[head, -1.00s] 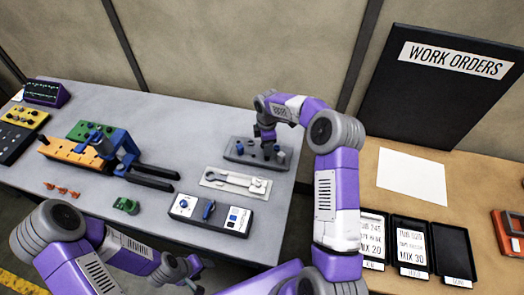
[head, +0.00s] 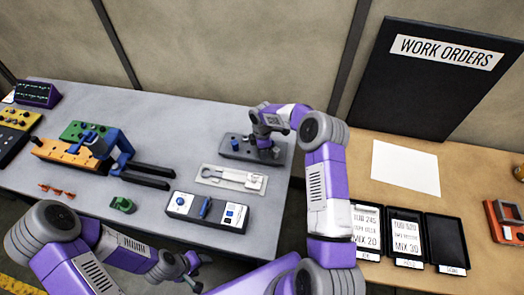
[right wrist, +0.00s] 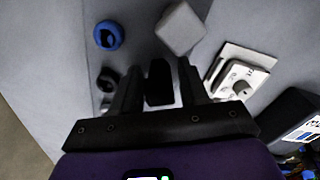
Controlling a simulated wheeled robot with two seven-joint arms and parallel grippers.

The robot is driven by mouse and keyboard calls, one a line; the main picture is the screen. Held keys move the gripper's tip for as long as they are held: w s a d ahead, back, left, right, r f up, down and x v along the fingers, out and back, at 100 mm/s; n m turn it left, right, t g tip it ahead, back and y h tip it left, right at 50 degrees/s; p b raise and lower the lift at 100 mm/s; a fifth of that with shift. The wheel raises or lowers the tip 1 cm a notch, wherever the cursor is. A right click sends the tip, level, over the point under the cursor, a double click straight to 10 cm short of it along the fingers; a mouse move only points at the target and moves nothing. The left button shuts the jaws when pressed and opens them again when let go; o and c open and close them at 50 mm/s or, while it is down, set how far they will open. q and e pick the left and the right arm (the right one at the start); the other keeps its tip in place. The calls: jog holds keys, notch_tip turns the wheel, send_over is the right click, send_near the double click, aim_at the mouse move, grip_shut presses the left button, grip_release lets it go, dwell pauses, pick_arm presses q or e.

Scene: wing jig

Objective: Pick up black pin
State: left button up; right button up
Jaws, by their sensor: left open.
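The black pin (right wrist: 158,82) stands between the two fingers of my right gripper (right wrist: 158,92) in the right wrist view. A narrow gap shows between the pin and the right-hand finger, so the jaws look open around it. In the head view my right gripper (head: 264,143) is low over the right part of the dark grey pin block (head: 232,155), and hides the pin. My left gripper (head: 192,270) is open and empty in front of the table's near edge.
A blue pin (head: 236,144) stands on the block, left of my right gripper. A pale tray with a wrench-like tool (head: 232,179) and a box with a blue handle (head: 205,208) lie nearer. An orange fixture with a blue clamp (head: 118,150) stands left.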

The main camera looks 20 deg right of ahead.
jog(key=c, duration=0.8)
jog(key=shift+o, duration=0.2)
jog(key=shift+r, duration=0.1)
notch_tip(320, 180, up, 10)
jog(key=shift+f, duration=0.1)
